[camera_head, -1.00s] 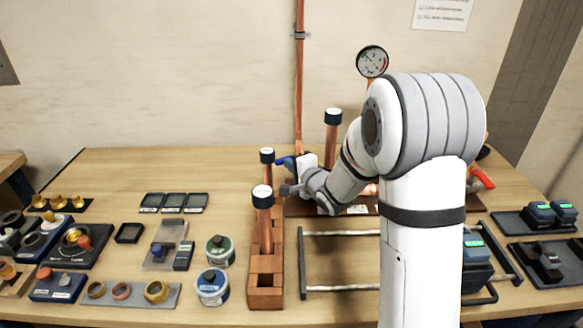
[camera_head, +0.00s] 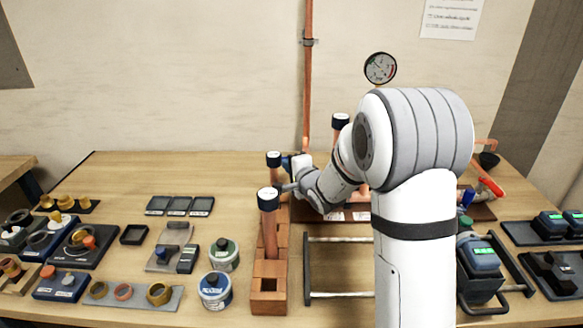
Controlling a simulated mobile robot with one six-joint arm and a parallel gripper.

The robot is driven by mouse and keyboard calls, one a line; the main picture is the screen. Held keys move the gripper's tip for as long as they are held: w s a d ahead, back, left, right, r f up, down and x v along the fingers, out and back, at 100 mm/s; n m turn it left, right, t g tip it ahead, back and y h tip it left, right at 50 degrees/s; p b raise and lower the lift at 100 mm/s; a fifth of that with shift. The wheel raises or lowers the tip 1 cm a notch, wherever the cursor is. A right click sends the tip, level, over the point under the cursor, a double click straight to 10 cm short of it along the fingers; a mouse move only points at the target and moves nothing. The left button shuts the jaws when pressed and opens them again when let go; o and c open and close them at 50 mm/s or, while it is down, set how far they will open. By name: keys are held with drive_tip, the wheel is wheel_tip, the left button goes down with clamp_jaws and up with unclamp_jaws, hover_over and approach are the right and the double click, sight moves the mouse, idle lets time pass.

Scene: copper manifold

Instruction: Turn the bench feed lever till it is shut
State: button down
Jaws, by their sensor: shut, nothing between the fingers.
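A red lever (camera_head: 490,187) sits on copper pipework at the right of the bench, behind my arm; it slopes down to the right. A small blue piece (camera_head: 287,164), perhaps a lever handle, shows beside my wrist near the copper posts. I cannot tell from the picture which of these is the bench feed lever. My gripper (camera_head: 285,188) is shut and empty, pointing left just behind the front dark-capped copper post (camera_head: 269,228). Whether it touches the blue piece or the post cannot be told. My arm hides much of the pipework.
Another capped post (camera_head: 274,160) stands behind, and a third (camera_head: 340,122) by the wall. Tins (camera_head: 215,288) and trays crowd the left front. The back left bench is clear.

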drive_tip(key=shift+w+r, duration=0.1)
drive_tip(key=shift+r, duration=0.1)
idle(0.3)
drive_tip(key=s+d+r+n+g+h, duration=0.1)
drive_tip(key=s+d+n+g+h, duration=0.2)
drive_tip(key=s+d, duration=0.7)
drive_tip(key=s+n+g+h, duration=0.1)
drive_tip(key=s+n+g, duration=0.3)
drive_tip(key=s, duration=1)
drive_tip(key=s+d+f+n+g+h, duration=0.1)
drive_tip(key=s+n+g, duration=0.4)
drive_tip(key=s, duration=0.9)
drive_tip(key=shift+s+d+f+n+h+b, duration=0.2)
drive_tip(key=shift+s+f+n+h+b, duration=0.15)
drive_tip(key=shift+n+h, duration=0.3)
